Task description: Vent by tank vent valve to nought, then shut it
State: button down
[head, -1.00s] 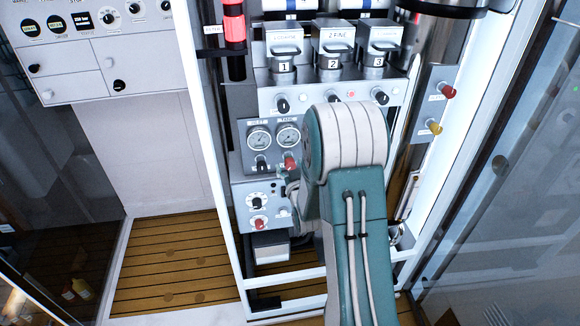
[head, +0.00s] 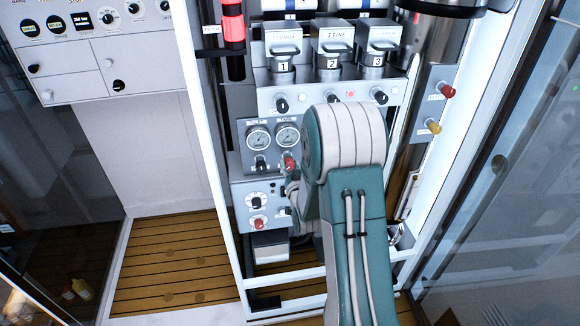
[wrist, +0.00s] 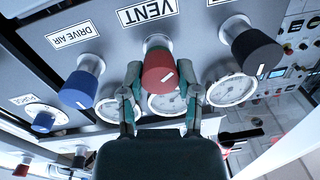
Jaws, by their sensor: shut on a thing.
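The tank vent valve is a red knob (wrist: 158,62) with a white pointer line, beside a VENT label, in the wrist view. In the head view the red knob (head: 289,164) sits below the right-hand gauge (head: 288,135). My gripper (wrist: 162,82) is shut on the red knob, one finger on each side. In the head view only part of the gripper (head: 293,190) shows at the left of my arm.
A blue DRIVE AIR knob (wrist: 82,82) and a black knob (wrist: 257,52) flank the red knob closely. A lower panel with another red knob (head: 259,223) sits below. White frame posts (head: 208,150) stand at the side. My arm hides the panel's right part.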

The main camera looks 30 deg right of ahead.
jog(key=m, duration=0.6)
jog(key=shift+m, duration=0.3)
jog(key=m+h, duration=0.1)
jog(key=m, duration=0.5)
jog(key=shift+f+m, duration=0.1)
jog(key=shift+m, duration=0.2)
jog(key=m, duration=0.6)
jog(key=shift+m, duration=0.4)
jog(key=m, duration=0.5)
jog(key=shift+s+f+m+h, duration=0.1)
jog(key=shift+f+m+h, duration=0.1)
jog(key=shift+m+h, duration=0.1)
jog(key=shift+f, duration=0.1)
jog(key=shift+c, duration=1.5)
grip_release()
jog(key=shift+r, duration=0.2)
